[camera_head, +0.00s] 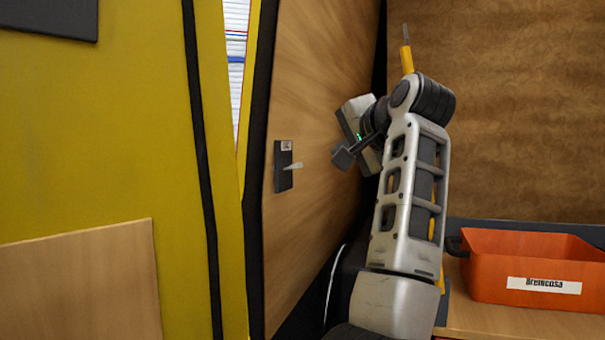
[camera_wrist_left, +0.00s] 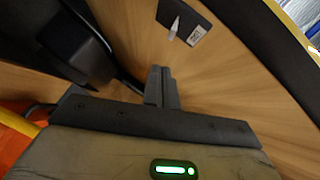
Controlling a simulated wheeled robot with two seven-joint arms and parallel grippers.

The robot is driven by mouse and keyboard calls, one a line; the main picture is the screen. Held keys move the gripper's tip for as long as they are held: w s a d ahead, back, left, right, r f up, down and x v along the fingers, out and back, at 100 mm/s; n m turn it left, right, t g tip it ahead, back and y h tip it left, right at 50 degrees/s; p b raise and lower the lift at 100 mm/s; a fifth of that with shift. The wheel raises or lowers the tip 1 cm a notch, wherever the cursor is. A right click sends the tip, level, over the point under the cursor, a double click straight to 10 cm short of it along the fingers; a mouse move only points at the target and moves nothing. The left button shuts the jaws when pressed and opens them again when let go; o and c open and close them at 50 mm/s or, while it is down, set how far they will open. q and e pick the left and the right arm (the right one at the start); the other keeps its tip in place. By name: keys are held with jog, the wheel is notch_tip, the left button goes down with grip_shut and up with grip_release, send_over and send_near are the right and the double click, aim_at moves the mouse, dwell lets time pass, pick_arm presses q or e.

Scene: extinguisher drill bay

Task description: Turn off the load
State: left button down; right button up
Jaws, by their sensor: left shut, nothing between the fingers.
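A dark switch plate (camera_head: 283,178) with a pale lever (camera_head: 293,166) and a small white label above is mounted on a wooden panel (camera_head: 310,80). The lever sticks out to the right, tilted slightly up. My left gripper (camera_head: 341,158) is shut and empty, to the right of the lever and apart from it. In the left wrist view, the shut fingers (camera_wrist_left: 161,86) point towards the wooden panel. The switch plate (camera_wrist_left: 184,18) and its lever (camera_wrist_left: 174,29) show beyond the fingertips, near the top. My right gripper is not in view.
A yellow wall (camera_head: 100,130) with black edging stands left of the panel. An orange bin (camera_head: 490,255) with a white label sits on a wooden surface at the lower right. A thin yellow pole (camera_head: 406,58) rises behind my arm. Open space lies between gripper and switch.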

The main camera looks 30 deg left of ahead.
pick_arm(q)
jog(key=p, duration=0.2)
send_near(295, 177)
jog(key=w, duration=0.4)
jog(key=shift+s+a+f, duration=0.1)
jog(key=shift+a+f, duration=0.2)
jog(key=shift+a, duration=0.45)
jog(key=shift+s+a+f, duration=0.1)
jog(key=shift+a+f, duration=0.2)
jog(key=shift+a, duration=0.5)
jog(key=shift+s+a+f, duration=0.1)
jog(key=shift+a+f, duration=0.2)
jog(key=shift+a, duration=0.45)
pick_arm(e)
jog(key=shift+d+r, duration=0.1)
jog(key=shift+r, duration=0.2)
